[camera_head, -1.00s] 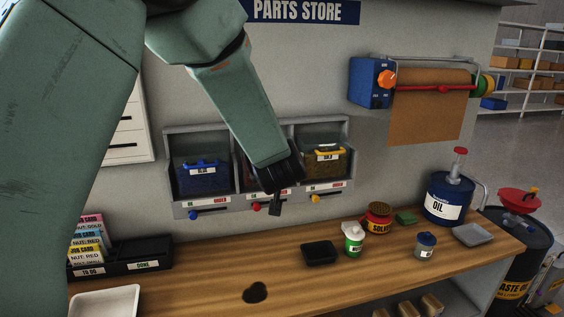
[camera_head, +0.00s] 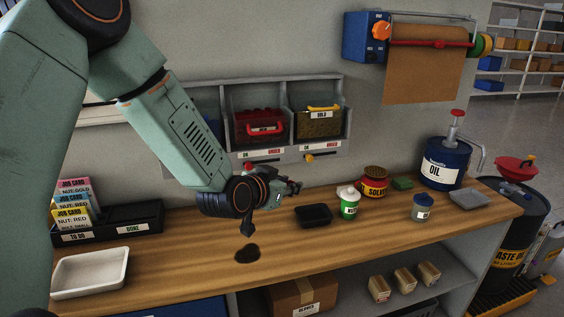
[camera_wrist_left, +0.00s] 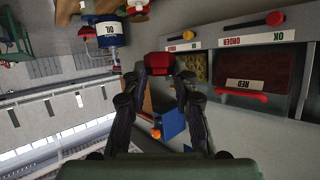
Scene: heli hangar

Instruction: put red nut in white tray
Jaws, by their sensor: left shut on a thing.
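My left gripper (camera_head: 290,187) is in front of the wall below the parts bins, above the back of the bench. It points to the right, away from the white tray. In the left wrist view, its two fingers (camera_wrist_left: 158,85) are shut on the red nut (camera_wrist_left: 158,64), which sits between the fingertips. The nut is hard to make out in the head view. The white tray (camera_head: 62,292) lies empty on the bench at the lower left. My right gripper is not in view.
A red bin (camera_head: 262,127) and a gold bin (camera_head: 318,122) sit in the wall rack. A card holder (camera_head: 130,219) stands behind the tray.

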